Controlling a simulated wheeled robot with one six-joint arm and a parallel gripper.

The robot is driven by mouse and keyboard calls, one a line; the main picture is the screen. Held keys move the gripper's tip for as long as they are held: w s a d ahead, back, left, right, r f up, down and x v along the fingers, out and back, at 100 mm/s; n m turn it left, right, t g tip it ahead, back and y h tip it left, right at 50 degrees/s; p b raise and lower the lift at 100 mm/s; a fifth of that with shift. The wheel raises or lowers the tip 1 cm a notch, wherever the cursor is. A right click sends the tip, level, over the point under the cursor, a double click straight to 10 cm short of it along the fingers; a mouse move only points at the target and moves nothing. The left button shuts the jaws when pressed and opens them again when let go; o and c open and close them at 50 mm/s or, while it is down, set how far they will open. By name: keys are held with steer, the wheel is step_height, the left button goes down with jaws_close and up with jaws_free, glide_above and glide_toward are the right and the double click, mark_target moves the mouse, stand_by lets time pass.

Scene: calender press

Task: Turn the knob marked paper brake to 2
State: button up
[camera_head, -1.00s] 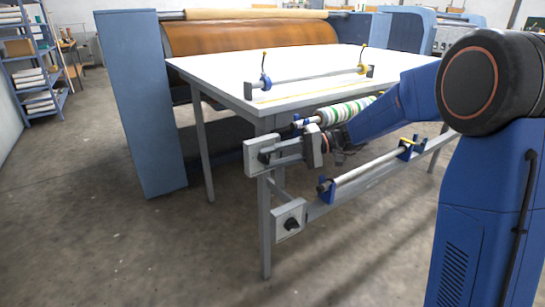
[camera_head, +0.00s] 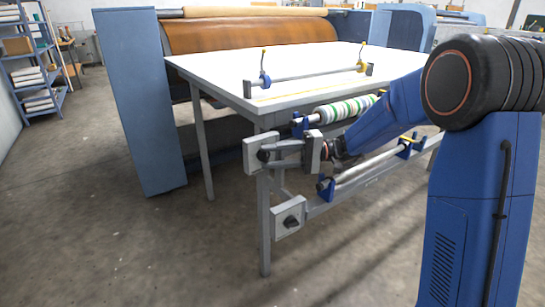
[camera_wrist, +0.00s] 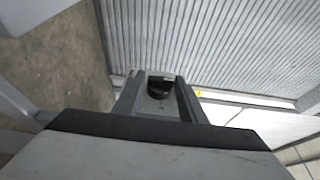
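The upper control box is a light grey box (camera_head: 250,158) with a black knob at the table's near corner. The same black knob (camera_wrist: 159,88) shows in the wrist view between my gripper's fingers, with small lettering beside it too small to read. My gripper (camera_head: 272,153) is level with this upper box, its two fingers apart on either side of the knob. I cannot tell whether they touch it. A second box (camera_head: 280,229) with a black knob (camera_head: 290,221) is lower on the table leg. The knob settings cannot be read.
The white table (camera_head: 300,82) stands behind the boxes, with a striped roll (camera_head: 345,109) and a bare bar (camera_head: 370,167) below its edge. The big calender (camera_head: 250,37) is behind, with a blue side panel (camera_head: 140,100). The floor to the left is clear.

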steer(key=shift+o, duration=0.9)
steer(key=v, duration=1.7)
steer(key=shift+d, duration=0.2)
steer(key=shift+s, duration=0.1)
steer(key=s+a+f+m+t+h, duration=0.15)
steer(key=s+h, duration=0.65)
steer(key=s, duration=1.2)
steer(key=s+d+f+t+h, duration=0.2)
steer(key=s+d+t+h, duration=0.1)
steer(key=s+d, duration=0.3)
steer(key=s+d+f+t+h, duration=0.3)
steer(key=s+d+h, duration=0.3)
steer(key=s, duration=0.3)
steer(key=shift+d+f+m+t+h, duration=0.25)
steer(key=shift+d+m+t+h, duration=0.1)
steer(key=shift+d+t, duration=0.25)
